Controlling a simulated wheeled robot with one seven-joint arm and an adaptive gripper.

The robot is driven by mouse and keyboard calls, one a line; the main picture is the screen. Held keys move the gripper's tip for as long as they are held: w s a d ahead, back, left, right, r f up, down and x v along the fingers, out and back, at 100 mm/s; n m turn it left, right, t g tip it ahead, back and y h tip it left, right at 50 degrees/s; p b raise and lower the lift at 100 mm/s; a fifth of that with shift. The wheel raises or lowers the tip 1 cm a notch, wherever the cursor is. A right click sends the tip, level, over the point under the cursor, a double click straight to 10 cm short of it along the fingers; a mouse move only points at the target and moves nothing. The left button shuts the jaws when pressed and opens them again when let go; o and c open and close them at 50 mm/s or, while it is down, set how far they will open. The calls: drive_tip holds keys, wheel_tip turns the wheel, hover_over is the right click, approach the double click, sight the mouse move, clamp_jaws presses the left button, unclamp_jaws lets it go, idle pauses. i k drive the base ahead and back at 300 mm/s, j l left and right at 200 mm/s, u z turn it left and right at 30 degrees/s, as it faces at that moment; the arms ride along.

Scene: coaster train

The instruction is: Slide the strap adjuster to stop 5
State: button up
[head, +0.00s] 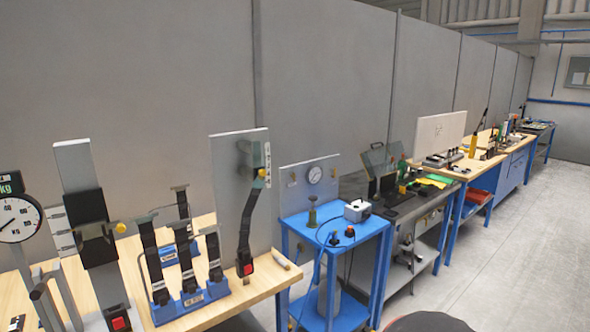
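Two upright panels with straps stand on the wooden table at the left. The left grey post (72,160) carries a wide black block (88,212) with a yellow knob (121,228) on its right and white tags on its left. A red buckle (119,323) is at its foot. The right grey panel (232,165) has a dark strap (246,220) running from a yellow knob (262,173) near the top right down to a red buckle (246,268). A small marked white strip is beside that knob. Stop numbers are too small to read. My gripper is not in view.
A blue stand with several black straps (188,300) sits between the panels. A round dial scale (18,218) stands at far left. A blue cart (340,240) and further benches continue to the right.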

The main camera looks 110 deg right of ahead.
sight(260, 171)
drive_tip(key=z, duration=3.7)
